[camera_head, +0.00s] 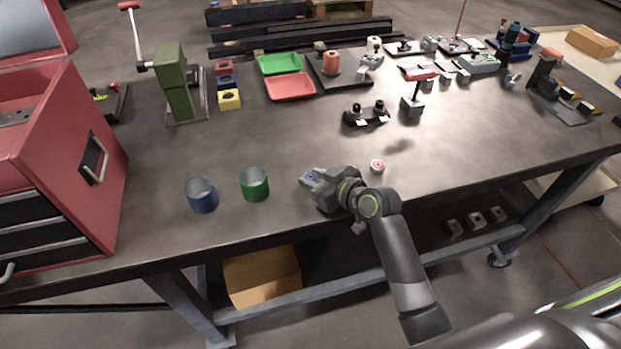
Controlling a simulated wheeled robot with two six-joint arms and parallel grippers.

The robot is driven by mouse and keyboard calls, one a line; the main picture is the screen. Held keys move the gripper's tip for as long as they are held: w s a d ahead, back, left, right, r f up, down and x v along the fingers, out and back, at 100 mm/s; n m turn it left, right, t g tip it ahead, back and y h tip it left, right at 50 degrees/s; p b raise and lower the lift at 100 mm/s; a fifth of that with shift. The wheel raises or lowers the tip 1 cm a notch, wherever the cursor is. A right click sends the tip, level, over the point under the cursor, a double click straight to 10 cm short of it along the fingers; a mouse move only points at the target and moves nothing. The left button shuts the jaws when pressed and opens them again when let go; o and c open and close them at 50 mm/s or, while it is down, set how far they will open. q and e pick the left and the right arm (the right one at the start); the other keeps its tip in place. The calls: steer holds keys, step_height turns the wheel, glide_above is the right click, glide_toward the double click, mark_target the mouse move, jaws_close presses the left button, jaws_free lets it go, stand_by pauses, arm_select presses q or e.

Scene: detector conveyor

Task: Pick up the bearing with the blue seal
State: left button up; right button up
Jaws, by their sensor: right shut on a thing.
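My right gripper (308,181) is low over the front part of the dark workbench, with its arm coming in from the lower right. It is shut on the bearing with the blue seal (313,175), of which only a small blue patch shows between the fingers. I cannot tell whether the bearing still touches the bench top. A bearing with a red seal (377,166) lies on the bench to the right of the gripper. My left gripper is not in view.
A green cup (254,184) and a blue cup (202,195) stand left of the gripper. A red tool chest (75,150) is at far left. Green (279,64) and red (290,87) trays lie farther back. The bench between is clear.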

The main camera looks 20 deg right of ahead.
mark_target(315, 181)
steer(key=shift+r, duration=0.1)
step_height(315, 181, up, 10)
steer(key=shift+f, duration=0.1)
stand_by(0.4)
stand_by(0.9)
